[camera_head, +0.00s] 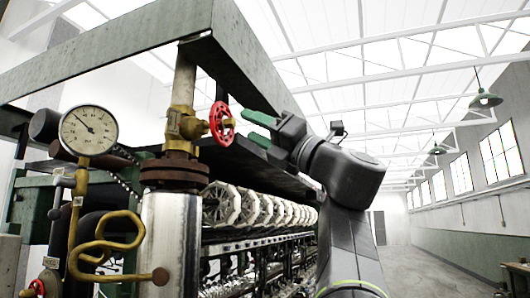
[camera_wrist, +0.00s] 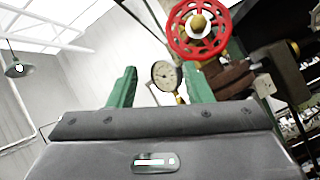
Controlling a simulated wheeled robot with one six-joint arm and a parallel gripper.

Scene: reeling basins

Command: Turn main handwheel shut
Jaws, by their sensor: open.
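The red main handwheel (camera_head: 222,124) sits on the right side of a brass valve body (camera_head: 184,125) on the vertical steam pipe. In the wrist view the handwheel (camera_wrist: 199,30) faces the camera at the upper right, with a brass hub in its middle. My gripper (camera_head: 251,127) has green fingers and is just to the right of the wheel, pointing at it. In the wrist view the gripper (camera_wrist: 160,85) shows its two fingers spread apart with nothing between them. The wheel lies beyond and above the right finger. It appears apart from the fingers.
A round pressure gauge (camera_head: 88,130) stands left of the pipe, above a curled brass tube (camera_head: 105,245). A green steel frame (camera_head: 110,50) runs overhead, close above the wheel. A row of white reels (camera_head: 240,205) lies below. The aisle at right is clear.

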